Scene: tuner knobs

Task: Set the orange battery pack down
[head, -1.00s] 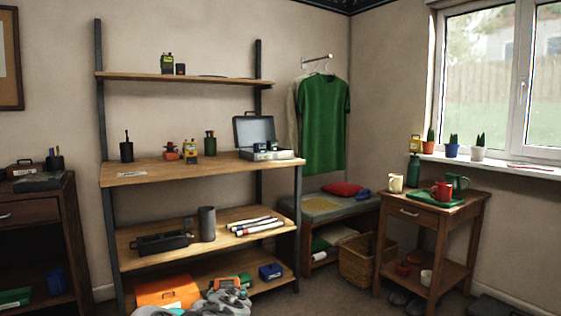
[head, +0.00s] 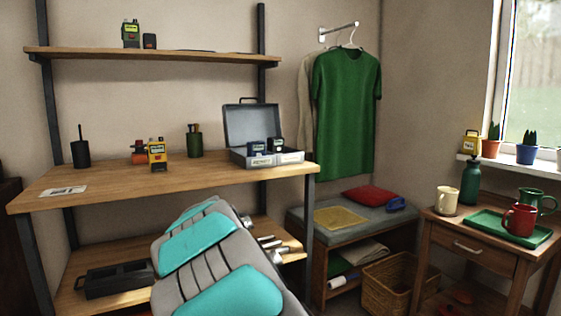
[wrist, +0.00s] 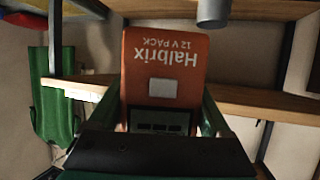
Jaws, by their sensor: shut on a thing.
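The orange battery pack (wrist: 165,60), marked "Halbrix 12 V PACK", fills the middle of the wrist view, its lettering upside down. My gripper (wrist: 166,112) is shut on it, with a finger along each side. In the head view my grey and teal arm rises in front of the shelf unit and hides its lower part. The gripper and pack do not show there. The wrist view shows shelf boards behind the pack; I cannot tell whether the pack touches anything.
The wooden middle shelf (head: 110,182) has bare room at its left front, beside a white label (head: 64,192). A yellow radio (head: 157,154), a dark green canister (head: 194,141) and an open grey case (head: 250,150) stand on it. A black tray (head: 115,279) lies below.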

